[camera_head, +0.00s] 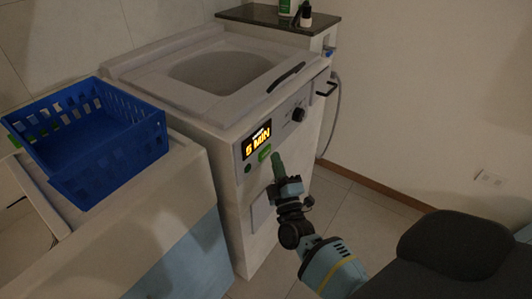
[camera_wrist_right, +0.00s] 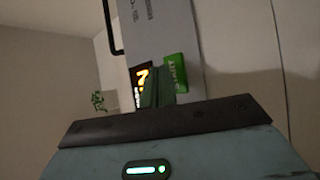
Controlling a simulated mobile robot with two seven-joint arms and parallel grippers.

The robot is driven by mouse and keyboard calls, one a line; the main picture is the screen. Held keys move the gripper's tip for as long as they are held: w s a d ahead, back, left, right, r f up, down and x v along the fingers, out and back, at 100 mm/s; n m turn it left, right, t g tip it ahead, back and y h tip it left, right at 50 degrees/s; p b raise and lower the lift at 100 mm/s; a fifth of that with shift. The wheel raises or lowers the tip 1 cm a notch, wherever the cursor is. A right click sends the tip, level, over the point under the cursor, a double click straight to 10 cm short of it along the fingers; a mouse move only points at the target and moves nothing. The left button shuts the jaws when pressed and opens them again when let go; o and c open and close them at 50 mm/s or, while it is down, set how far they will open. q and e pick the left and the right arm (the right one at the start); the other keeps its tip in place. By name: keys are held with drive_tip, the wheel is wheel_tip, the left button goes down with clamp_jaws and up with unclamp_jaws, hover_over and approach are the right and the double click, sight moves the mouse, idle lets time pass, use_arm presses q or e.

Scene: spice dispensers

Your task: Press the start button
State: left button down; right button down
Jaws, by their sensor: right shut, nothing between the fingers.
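In the right wrist view the fingertips (camera_wrist_right: 158,90) overlap the display and the button's edge. I cannot tell whether they touch the button. My left gripper is not in view.
A dark knob (camera_head: 298,114) is on the panel's right. A blue basket (camera_head: 100,140) stands on a white unit at left. A dark-topped shelf (camera_head: 262,17) with bottles is behind the machine. Tiled floor (camera_head: 345,200) is open to the right.

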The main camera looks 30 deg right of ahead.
drive_tip(key=shift+w+a, duration=0.1)
drive_tip(key=shift+w, duration=0.05)
drive_tip(key=shift+w+a, duration=0.1)
drive_tip(key=shift+w, duration=0.15)
drive_tip(key=shift+w+a, duration=0.1)
drive_tip(key=shift+w, duration=0.25)
idle(1.0)
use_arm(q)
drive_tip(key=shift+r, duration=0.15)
use_arm(e)
drive_tip(key=shift+s, duration=0.2)
use_arm(q)
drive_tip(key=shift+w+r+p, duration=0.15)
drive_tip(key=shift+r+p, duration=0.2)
drive_tip(key=shift+p, duration=0.15)
use_arm(e)
drive_tip(key=shift+s+d, duration=0.25)
drive_tip(key=shift+s, duration=0.3)
